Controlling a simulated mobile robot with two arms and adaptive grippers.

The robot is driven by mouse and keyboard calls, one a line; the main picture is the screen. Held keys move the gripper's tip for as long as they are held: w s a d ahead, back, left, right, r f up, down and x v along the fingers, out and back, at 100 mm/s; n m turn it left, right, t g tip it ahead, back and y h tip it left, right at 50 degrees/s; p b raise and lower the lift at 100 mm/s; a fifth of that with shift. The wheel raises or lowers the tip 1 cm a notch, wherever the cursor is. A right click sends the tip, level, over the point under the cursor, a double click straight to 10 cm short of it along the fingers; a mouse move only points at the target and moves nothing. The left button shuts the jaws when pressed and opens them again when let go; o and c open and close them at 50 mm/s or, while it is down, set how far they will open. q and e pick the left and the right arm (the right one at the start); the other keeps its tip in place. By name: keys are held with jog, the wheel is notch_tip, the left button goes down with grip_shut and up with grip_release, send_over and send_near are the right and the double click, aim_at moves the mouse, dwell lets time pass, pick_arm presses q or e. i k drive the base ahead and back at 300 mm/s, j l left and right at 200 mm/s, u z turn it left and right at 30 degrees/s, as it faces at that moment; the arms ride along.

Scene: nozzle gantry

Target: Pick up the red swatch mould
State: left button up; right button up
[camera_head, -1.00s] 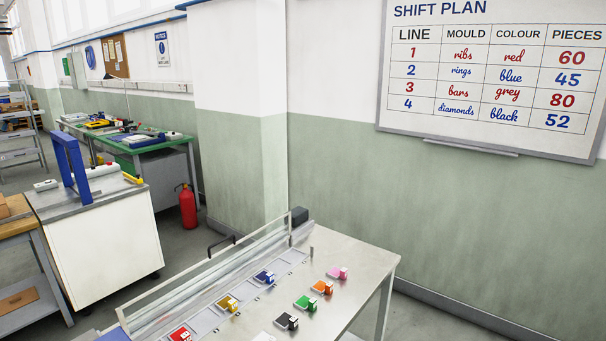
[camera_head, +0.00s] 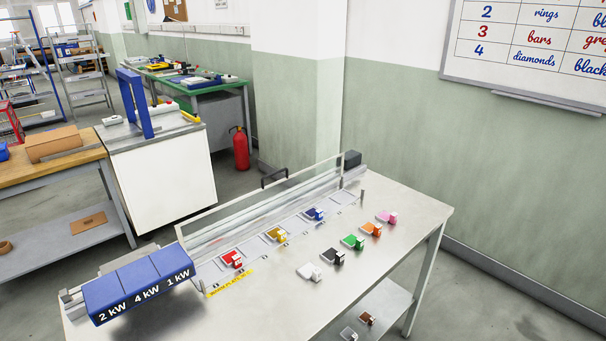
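The red swatch mould (camera_head: 231,259) sits at the near left end of a row of plates along the back of the metal table (camera_head: 400,215), beside the clear guard. A yellow mould (camera_head: 276,236) and a blue mould (camera_head: 315,214) sit further along the same row. In front stand loose moulds: white (camera_head: 310,272), black (camera_head: 333,257), green (camera_head: 353,242), orange (camera_head: 371,229) and pink (camera_head: 387,216). Neither of my grippers shows in the head view.
Blue blocks marked 2 kW, 4 kW and 1 kW (camera_head: 137,283) stand at the table's left end. A clear guard with rail (camera_head: 260,205) runs along the back. A brown mould (camera_head: 366,318) lies on the lower shelf.

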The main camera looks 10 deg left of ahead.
aim_at(232, 258)
jog(key=k+j+z, duration=0.3)
jog(key=k+j, duration=0.55)
jog(key=k+j+z, duration=0.15)
jog(key=j, duration=0.2)
jog(key=j+z, duration=0.1)
jog(key=j, duration=0.3)
jog(key=k+j+z, duration=0.15)
jog(key=j, duration=0.2)
jog(key=k+j+z, duration=0.1)
jog(key=j, duration=0.2)
jog(key=i+j+z, duration=0.1)
jog(key=j+z, duration=0.25)
jog(key=j, duration=1)
jog(key=k+j+z, duration=0.1)
jog(key=j+z, duration=0.3)
jog(key=j, duration=0.9)
jog(key=i+j, duration=0.1)
jog(key=j, duration=0.4)
jog(key=i+j+z, duration=0.15)
jog(key=j, duration=0.9)
jog(key=i+z, duration=0.05)
